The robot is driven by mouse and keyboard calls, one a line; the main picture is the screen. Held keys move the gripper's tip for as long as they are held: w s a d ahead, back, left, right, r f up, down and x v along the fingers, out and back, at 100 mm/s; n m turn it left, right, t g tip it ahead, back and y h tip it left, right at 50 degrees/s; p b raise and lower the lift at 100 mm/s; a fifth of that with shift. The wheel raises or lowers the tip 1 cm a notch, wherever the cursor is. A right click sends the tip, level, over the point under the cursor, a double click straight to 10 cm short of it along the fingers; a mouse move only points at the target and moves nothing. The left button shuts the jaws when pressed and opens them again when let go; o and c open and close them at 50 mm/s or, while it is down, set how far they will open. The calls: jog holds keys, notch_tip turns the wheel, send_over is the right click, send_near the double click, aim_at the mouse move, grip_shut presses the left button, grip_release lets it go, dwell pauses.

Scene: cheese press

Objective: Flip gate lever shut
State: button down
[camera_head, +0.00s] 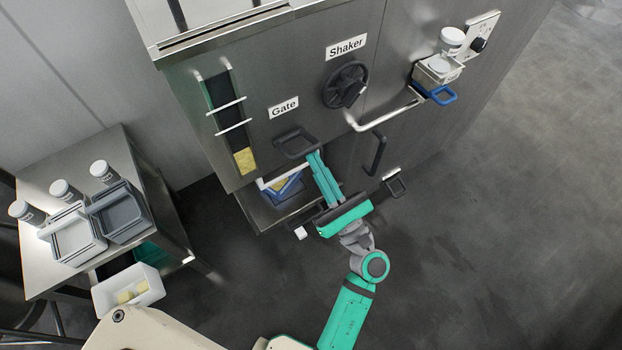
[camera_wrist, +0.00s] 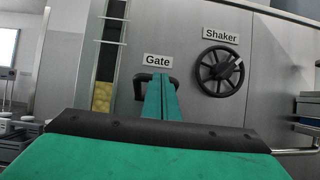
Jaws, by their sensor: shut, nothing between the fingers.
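The gate lever is a dark loop handle (camera_head: 293,141) on the steel machine front, just below the "Gate" label (camera_head: 283,107). It also shows in the wrist view (camera_wrist: 140,88), partly hidden behind my fingers. My gripper (camera_head: 314,154) is shut and empty. Its green fingers point at the machine, with their tips at the lever's lower right side in the head view. In the wrist view the fingertips (camera_wrist: 160,76) overlap the lever. I cannot tell whether they touch it.
The black "Shaker" handwheel (camera_head: 345,85) is right of the lever. Below the lever, a blue container (camera_head: 285,188) sits in an open bay. A white-ended bar (camera_head: 385,117) and a blue-handled bin (camera_head: 437,75) stick out at right. A steel table (camera_head: 50,170) with trays stands at left.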

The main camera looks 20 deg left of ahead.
jog(key=r+v, duration=0.1)
jog(key=v, duration=1.2)
jog(key=shift+s+d+r, duration=0.3)
jog(key=shift+d, duration=0.1)
jog(key=s+d+f+n+t+h, duration=0.1)
jog(key=s+f+n+h, duration=0.3)
jog(key=s+n+h, duration=0.5)
jog(key=s+d+f+n+t+h, duration=0.1)
jog(key=s+d+f+n+h, duration=0.3)
jog(key=s+n+h, duration=0.5)
jog(key=n+h, duration=0.2)
jog(key=n, duration=0.4)
jog(key=shift+s+f+n, duration=0.25)
jog(key=shift+f+n, duration=0.05)
jog(key=shift+f, duration=0.05)
